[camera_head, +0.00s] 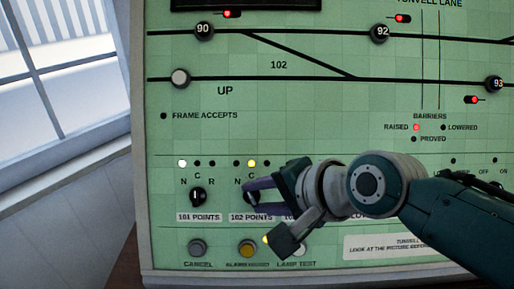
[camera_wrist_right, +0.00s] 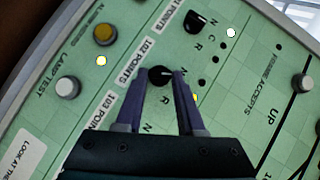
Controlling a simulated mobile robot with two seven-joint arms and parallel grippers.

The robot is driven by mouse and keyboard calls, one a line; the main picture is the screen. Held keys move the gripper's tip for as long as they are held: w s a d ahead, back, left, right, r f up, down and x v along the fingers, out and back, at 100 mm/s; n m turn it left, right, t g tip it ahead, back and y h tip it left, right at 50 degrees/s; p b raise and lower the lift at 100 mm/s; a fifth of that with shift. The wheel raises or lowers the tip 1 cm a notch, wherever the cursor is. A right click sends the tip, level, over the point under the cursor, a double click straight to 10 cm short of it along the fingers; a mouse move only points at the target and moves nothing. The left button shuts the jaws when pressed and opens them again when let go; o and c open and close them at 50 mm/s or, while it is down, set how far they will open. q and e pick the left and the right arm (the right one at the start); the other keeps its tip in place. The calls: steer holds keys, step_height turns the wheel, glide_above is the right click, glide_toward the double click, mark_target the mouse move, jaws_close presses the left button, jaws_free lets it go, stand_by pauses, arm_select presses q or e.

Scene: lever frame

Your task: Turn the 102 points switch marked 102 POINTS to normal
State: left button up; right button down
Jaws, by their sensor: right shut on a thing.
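The 102 points switch is a black round knob (camera_head: 250,197) above its "102 POINTS" label (camera_head: 250,218) on the green panel. Above it, the yellow C lamp (camera_head: 251,163) is lit, and the lamps on either side of it are dark. My right gripper (camera_head: 254,197) is shut on this knob, with its purple fingers on either side of it. In the right wrist view the knob (camera_wrist_right: 160,76) sits between the two fingertips. The fingers and wrist hide part of the knob and the panel to its right. My left gripper is not in view.
The 101 points knob (camera_head: 198,197) is close on the left, with its white N lamp (camera_head: 182,163) lit. Below are the cancel button (camera_head: 198,248), a yellow button (camera_head: 247,248) and the lamp test button (camera_wrist_right: 67,88). A window (camera_head: 60,60) is at the left.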

steer(key=shift+w+a+r+n+g+h+p, duration=0.1)
steer(key=shift+r+n+g+h+p, duration=0.1)
steer(key=shift+n+h+p, duration=0.2)
steer(key=shift+a+r+n+g+h+p, duration=0.1)
steer(key=shift+n+g+h+p, duration=0.15)
steer(key=shift+n, duration=0.55)
steer(key=shift+f, duration=0.15)
steer(key=c, duration=0.5)
jaws_free()
steer(key=shift+p, duration=0.3)
